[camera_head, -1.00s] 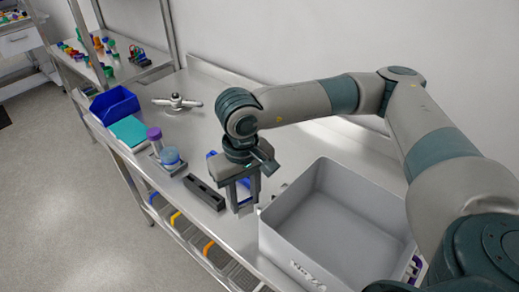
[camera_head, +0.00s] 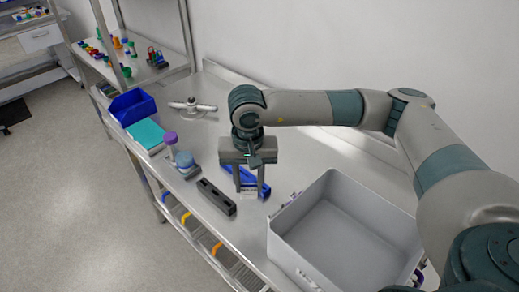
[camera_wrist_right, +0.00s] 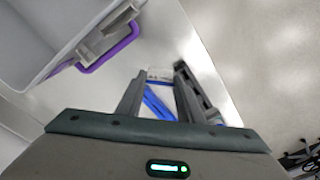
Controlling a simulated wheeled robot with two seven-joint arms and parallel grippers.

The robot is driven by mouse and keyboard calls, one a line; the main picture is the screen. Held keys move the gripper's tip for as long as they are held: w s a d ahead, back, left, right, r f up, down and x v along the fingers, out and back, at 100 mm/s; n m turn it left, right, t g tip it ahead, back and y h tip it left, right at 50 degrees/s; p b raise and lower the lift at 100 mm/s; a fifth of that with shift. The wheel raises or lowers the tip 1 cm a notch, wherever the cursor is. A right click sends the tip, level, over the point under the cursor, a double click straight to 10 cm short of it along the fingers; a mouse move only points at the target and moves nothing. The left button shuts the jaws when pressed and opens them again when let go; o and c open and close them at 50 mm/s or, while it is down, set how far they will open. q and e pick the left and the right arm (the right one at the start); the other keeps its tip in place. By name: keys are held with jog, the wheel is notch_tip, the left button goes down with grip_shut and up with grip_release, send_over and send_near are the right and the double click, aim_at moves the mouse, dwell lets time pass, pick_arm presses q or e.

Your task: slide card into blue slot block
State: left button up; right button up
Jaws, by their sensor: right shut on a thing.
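My right gripper (camera_head: 250,190) points down over the bench, shut on a pale, whitish card (camera_head: 250,194). In the right wrist view the card (camera_wrist_right: 159,76) shows between the two fingers (camera_wrist_right: 160,84). The blue slot block (camera_head: 232,173) lies on the bench just behind the fingers in the head view, partly hidden by them. In the wrist view the blue block (camera_wrist_right: 155,104) shows between the fingers, beyond the card. I cannot tell whether card and block touch. My left gripper is not in view.
A black slotted block (camera_head: 216,197) lies left of the gripper. A grey open bin (camera_head: 288,243) stands at the right. A purple-capped item (camera_head: 170,138), a blue-lidded jar (camera_head: 184,160), a teal box (camera_head: 147,134), a blue bin (camera_head: 124,108) and a metal fixture (camera_head: 190,105) stand farther left.

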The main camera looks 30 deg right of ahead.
pick_arm(q)
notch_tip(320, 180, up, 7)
jog(key=p, duration=0.6)
pick_arm(e)
jog(key=w+d+m+h, duration=0.1)
jog(key=w+d+m, duration=0.6)
jog(key=m, duration=0.2)
jog(key=shift+f, duration=0.15)
jog(key=shift+w+a+f, duration=0.1)
jog(key=shift+f, duration=0.1)
pick_arm(q)
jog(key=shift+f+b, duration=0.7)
jog(key=shift+b, duration=0.15)
pick_arm(e)
jog(key=shift+f, duration=2.3)
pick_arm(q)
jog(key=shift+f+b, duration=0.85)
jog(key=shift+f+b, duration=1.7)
pick_arm(e)
jog(key=shift+f, duration=1.3)
